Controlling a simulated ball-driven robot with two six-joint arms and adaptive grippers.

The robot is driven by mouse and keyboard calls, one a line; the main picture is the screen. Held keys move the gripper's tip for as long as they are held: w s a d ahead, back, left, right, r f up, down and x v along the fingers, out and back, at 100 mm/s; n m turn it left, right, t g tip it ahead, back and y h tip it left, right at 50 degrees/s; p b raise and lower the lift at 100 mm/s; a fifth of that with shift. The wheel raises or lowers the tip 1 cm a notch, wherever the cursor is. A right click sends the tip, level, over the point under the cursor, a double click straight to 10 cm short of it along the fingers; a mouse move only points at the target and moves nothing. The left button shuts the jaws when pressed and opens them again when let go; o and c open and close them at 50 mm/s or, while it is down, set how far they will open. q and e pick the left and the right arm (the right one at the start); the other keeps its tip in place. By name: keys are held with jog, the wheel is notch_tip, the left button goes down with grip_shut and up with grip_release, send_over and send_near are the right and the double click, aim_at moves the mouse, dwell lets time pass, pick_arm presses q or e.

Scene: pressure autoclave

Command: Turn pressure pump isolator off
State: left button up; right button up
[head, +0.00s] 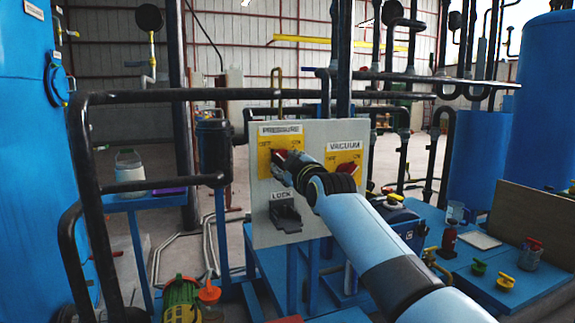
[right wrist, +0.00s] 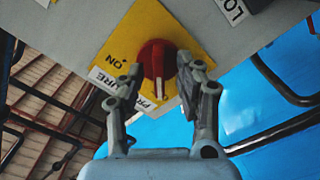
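A grey panel (head: 262,222) carries a yellow PRESSURE isolator plate (head: 264,160) at upper left, with a red rotary knob (right wrist: 157,60) at its centre. In the head view my right gripper (head: 282,168) is in front of this knob and hides most of it. In the right wrist view the two fingers of my right gripper (right wrist: 160,82) stand apart, one on each side of the red knob. I cannot tell whether they touch it. The word ON shows on the plate; the knob's exact setting is unclear. My left gripper is not in view.
A yellow VACUUM isolator plate (head: 345,154) is right of the PRESSURE one, partly behind my arm. A black LOCK fitting (head: 286,212) is below. Black pipe rails (head: 200,95) run left of and above the panel. A blue table (head: 500,275) with small valves stands at right.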

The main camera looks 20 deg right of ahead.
jog(key=s, duration=1.2)
jog(key=shift+d, duration=0.2)
jog(key=s+d+f+g+b, duration=0.1)
jog(key=s+f+g, duration=0.35)
jog(key=f, duration=1.05)
jog(key=s+d+f+m+g+b, duration=0.1)
jog(key=s+f, duration=0.7)
jog(key=f, duration=0.6)
jog(key=s+d+f+g+b, duration=0.1)
jog(key=s+f+g, duration=0.35)
jog(key=f, duration=1.05)
jog(key=s+d+f+m+g, duration=0.2)
jog(key=s+f, duration=0.6)
jog(key=s, duration=0.6)
jog(key=s+d+f+m+g+h+b, duration=0.1)
jog(key=s+f+m+g, duration=0.1)
jog(key=s+f, duration=0.6)
jog(key=s+d+f+m+g+b, duration=0.1)
jog(key=s+f, duration=0.7)
jog(key=s, duration=1.3)
jog(key=d+m+g, duration=0.1)
jog(key=m+g, duration=0.1)
jog(key=m, duration=0.1)
jog(key=shift+d, duration=0.3)
